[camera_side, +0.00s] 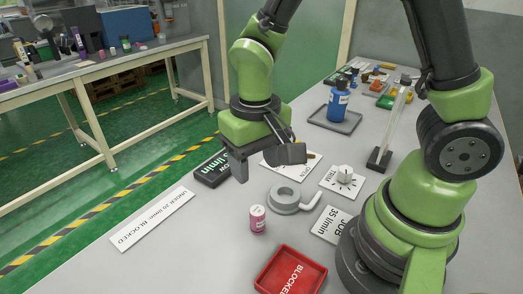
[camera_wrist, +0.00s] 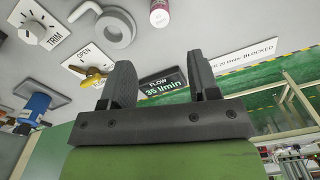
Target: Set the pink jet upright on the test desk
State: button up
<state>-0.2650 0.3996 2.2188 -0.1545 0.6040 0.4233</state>
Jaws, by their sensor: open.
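A small pink jet (camera_side: 258,218) with a pale label stands upright on the grey desk (camera_side: 190,250), just in front of a grey ring-shaped fitting (camera_side: 284,197) with a bent tube. The jet also shows at the top edge of the wrist view (camera_wrist: 159,13), partly cut off. My gripper (camera_side: 265,165) is open and empty above the desk, behind the jet and ring, near the flow display (camera_side: 212,168). In the wrist view its two fingers (camera_wrist: 160,72) are spread apart, and the display reads 35 l/min between them.
A red tray marked BLOCKED (camera_side: 268,282) lies at the front. A TRIM knob (camera_side: 344,175), a JOB 35 l/min card (camera_side: 331,225), a stand with a clear tube (camera_side: 380,160) and a blue bottle (camera_side: 338,102) are to the right. Free desk lies left of the jet.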

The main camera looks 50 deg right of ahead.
jog(key=s+d+r+t+y, duration=0.1)
jog(key=s+d+r+t, duration=0.1)
jog(key=r, duration=0.6)
jog(key=s+d+r+t+y, duration=0.1)
jog(key=s+r+t, duration=0.4)
jog(key=s+r, duration=0.2)
jog(key=shift+s+d+r, duration=0.2)
jog(key=shift+d+r, duration=0.15)
jog(key=shift+r, duration=0.25)
